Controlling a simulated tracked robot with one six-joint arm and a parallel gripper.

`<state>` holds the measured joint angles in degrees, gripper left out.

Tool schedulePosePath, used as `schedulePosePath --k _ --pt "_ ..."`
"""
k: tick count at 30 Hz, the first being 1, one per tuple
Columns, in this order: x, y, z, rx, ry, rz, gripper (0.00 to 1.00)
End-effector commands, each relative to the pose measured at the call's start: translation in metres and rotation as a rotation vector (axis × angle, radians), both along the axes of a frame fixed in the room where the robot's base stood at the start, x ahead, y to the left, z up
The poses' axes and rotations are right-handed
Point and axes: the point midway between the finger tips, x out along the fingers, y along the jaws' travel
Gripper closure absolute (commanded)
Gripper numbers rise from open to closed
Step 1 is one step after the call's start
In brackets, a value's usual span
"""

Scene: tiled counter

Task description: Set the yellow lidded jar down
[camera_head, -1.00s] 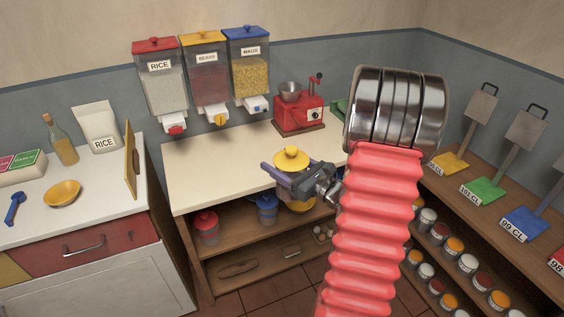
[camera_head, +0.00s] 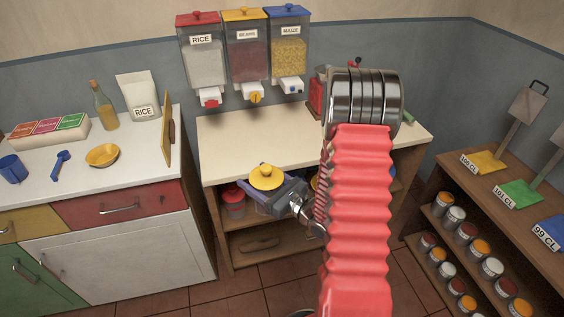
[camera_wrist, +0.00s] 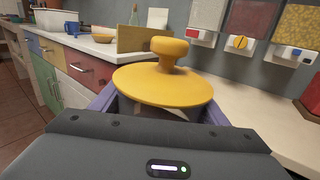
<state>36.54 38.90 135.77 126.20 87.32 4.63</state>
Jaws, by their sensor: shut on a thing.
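The yellow lidded jar (camera_head: 266,178) is held in my gripper (camera_head: 262,193), in front of the cream counter's front edge in the head view. Its round yellow lid with a knob also shows in the wrist view (camera_wrist: 165,84), with purple fingers on both sides below the lid. My gripper is shut on the jar, which looks upright. The jar's body is mostly hidden by the fingers and lid. The cream counter (camera_head: 250,140) is bare behind the jar.
Rice, beans and maize dispensers (camera_head: 245,50) hang above the counter. A red grinder (camera_head: 318,92) is partly hidden by my arm. A red-lidded jar (camera_head: 233,203) stands on the shelf below. A wooden board (camera_head: 168,128) stands at the left cabinet's edge. Several tins (camera_head: 465,232) line the right shelves.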

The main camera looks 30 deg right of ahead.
Motion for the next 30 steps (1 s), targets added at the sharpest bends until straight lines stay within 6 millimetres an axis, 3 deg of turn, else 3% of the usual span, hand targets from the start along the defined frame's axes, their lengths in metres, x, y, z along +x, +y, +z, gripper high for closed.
schedulePosePath --k 1,6,12,17,30 --pt "0.002 0.019 -0.010 0.004 0.004 0.027 0.75" --pt "0.004 0.075 -0.036 0.000 0.005 0.105 0.75" --pt "0.000 0.124 -0.058 -0.005 0.005 0.178 0.75" --pt "-0.003 0.138 -0.064 -0.009 0.003 0.200 0.75" --pt "-0.003 0.139 -0.064 -0.009 0.002 0.201 0.75"
